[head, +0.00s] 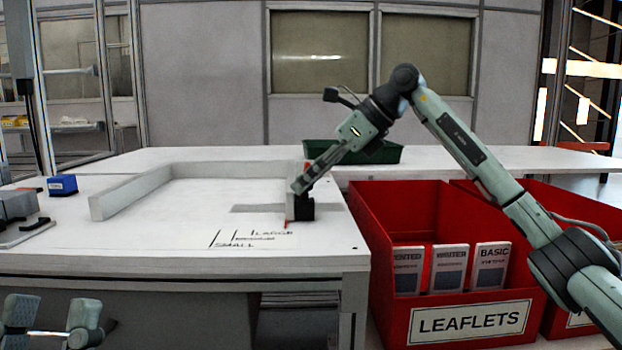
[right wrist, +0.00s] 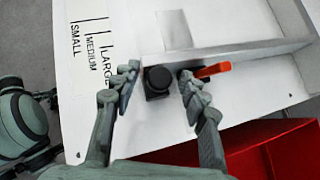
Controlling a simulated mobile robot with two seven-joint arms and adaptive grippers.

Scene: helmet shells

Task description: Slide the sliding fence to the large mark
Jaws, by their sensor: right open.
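The sliding fence is a grey bar standing across the right end of the white table; it shows in the right wrist view (right wrist: 240,53), and its near end carries a black knob (right wrist: 158,80). My right gripper (right wrist: 159,76) is open, with its fingers on either side of the knob and gaps visible. In the head view the right gripper (head: 297,188) is at the fence's near end. A thin red pointer (head: 285,223) there lies right of the large mark (head: 253,231).
A fixed grey frame (head: 130,193) stands left and behind on the table. A blue box (head: 62,185) is further left. Red leaflet bins (head: 465,328) stand right of the table, and a green tray (head: 375,154) behind. The tabletop around the printed marks is clear.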

